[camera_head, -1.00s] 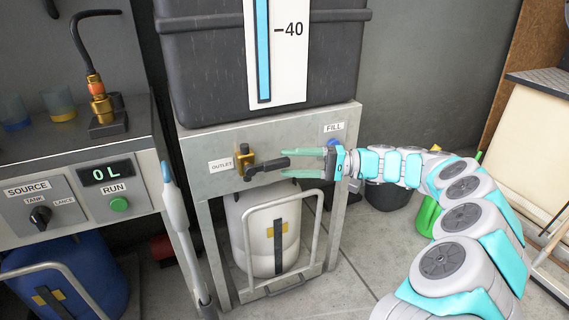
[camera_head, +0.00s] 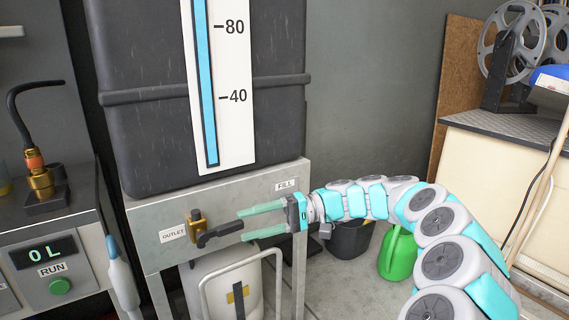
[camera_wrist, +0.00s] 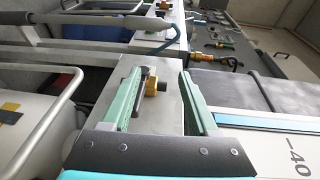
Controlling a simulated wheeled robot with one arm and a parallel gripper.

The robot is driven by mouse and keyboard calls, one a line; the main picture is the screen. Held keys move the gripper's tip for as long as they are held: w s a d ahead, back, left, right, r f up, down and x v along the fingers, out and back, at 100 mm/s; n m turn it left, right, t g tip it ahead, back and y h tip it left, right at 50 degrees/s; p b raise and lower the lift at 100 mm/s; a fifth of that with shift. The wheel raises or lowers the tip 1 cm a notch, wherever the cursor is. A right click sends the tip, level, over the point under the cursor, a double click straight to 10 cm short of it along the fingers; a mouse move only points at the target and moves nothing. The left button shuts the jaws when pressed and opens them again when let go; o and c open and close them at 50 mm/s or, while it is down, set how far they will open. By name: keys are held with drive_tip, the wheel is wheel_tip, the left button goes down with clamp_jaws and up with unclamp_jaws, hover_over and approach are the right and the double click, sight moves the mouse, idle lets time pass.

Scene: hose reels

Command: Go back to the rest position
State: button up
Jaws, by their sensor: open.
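My gripper (camera_head: 262,222) is open, with its green fingers pointing left in front of the metal tank stand. The black lever of the brass outlet valve (camera_head: 198,224) lies close to the fingertips in the head view. In the wrist view, my gripper (camera_wrist: 158,100) has its two green fingers apart, and the brass valve (camera_wrist: 155,86) with its dark lever shows between them, the lever close beside the left finger. I cannot tell whether they touch. My arm reaches in from the lower right.
The black tank (camera_head: 150,60) with a level gauge (camera_head: 225,130) stands on the metal stand (camera_head: 170,258). A white container (camera_head: 215,285) sits below. A control panel (camera_head: 45,270) reads 0 L at left. A green watering can (camera_head: 397,257) and dark bucket (camera_head: 352,240) stand behind my arm.

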drive_tip(key=s+d+h+p, duration=0.1)
drive_tip(key=s+h, duration=0.6)
drive_tip(key=s, duration=1.2)
drive_tip(key=s+d+f+m+t+h+p, duration=0.1)
drive_tip(key=s+d+f+t+h, duration=0.1)
drive_tip(key=s+d+f+h, duration=0.2)
drive_tip(key=s+d+f+m+t+h, duration=0.1)
drive_tip(key=s+d+f+h, duration=0.4)
drive_tip(key=s+d, duration=0.6)
drive_tip(key=d+f+m, duration=0.1)
drive_tip(key=d, duration=0.6)
drive_tip(key=shift+s+f+m+t+p, duration=0.15)
drive_tip(key=shift+s+m+t+p, duration=0.15)
drive_tip(key=shift+t+p, duration=0.1)
drive_tip(key=shift+a, duration=0.1)
drive_tip(key=shift+c, duration=0.3)
